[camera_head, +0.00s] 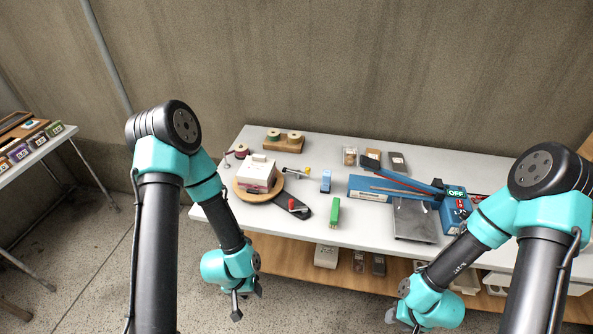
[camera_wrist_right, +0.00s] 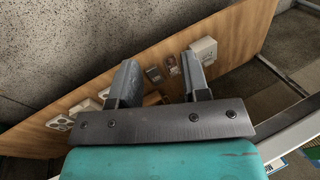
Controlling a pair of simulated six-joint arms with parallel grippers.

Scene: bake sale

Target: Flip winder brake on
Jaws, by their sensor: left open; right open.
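A round wooden turntable (camera_head: 239,192) on the table carries a white box (camera_head: 259,172). A black arm at its right side bears a red-knobbed lever (camera_head: 292,204); I cannot tell for sure whether this is the winder brake, or its setting. My left gripper (camera_head: 247,304) is open and empty, in front of the table's front edge and below the turntable in the picture. My right gripper is low at the bottom right in the head view, its fingers hardly showing; in the right wrist view its fingers (camera_wrist_right: 160,84) are apart with nothing between them.
A blue sealer (camera_head: 369,188) marked OFF and a scale (camera_head: 414,221) are on the table's right half. Spools (camera_head: 285,139) stand at the back. A wooden shelf (camera_head: 285,252) runs below.

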